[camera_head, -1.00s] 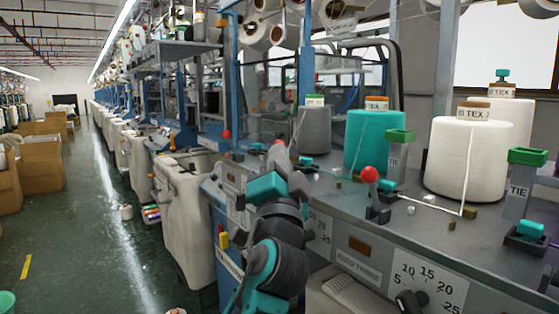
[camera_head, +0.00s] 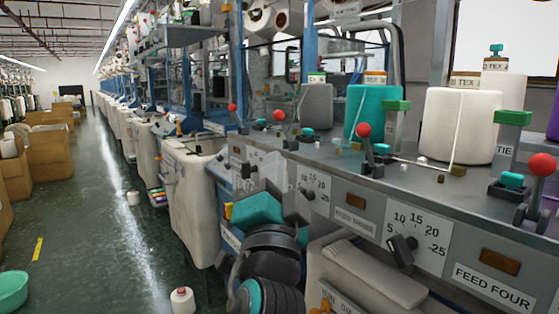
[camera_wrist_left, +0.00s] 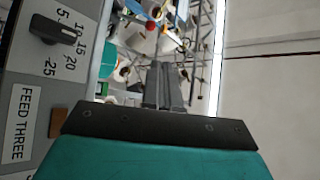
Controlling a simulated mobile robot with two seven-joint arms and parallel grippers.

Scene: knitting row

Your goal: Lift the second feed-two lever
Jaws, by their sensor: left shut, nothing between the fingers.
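Red-ball levers stand along the machine's grey top in the head view. One lever (camera_head: 279,115) is behind my left gripper, a farther one (camera_head: 232,107) is to its left, and nearer ones (camera_head: 364,130) (camera_head: 543,165) are to the right. The feed-two label is hidden, so I cannot tell which lever is the second feed-two one. My left gripper (camera_head: 264,168) is in front of the machine's front panel, below the lever tops and apart from them. In the left wrist view its fingers (camera_wrist_left: 164,86) are shut and empty. My right gripper is out of view.
The panel carries a dial plate (camera_head: 416,235) and a FEED FOUR label (camera_head: 493,285); a FEED THREE label (camera_wrist_left: 20,124) shows in the wrist view. Yarn cones (camera_head: 455,125) stand on the top. The aisle floor (camera_head: 90,230) at left is mostly open.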

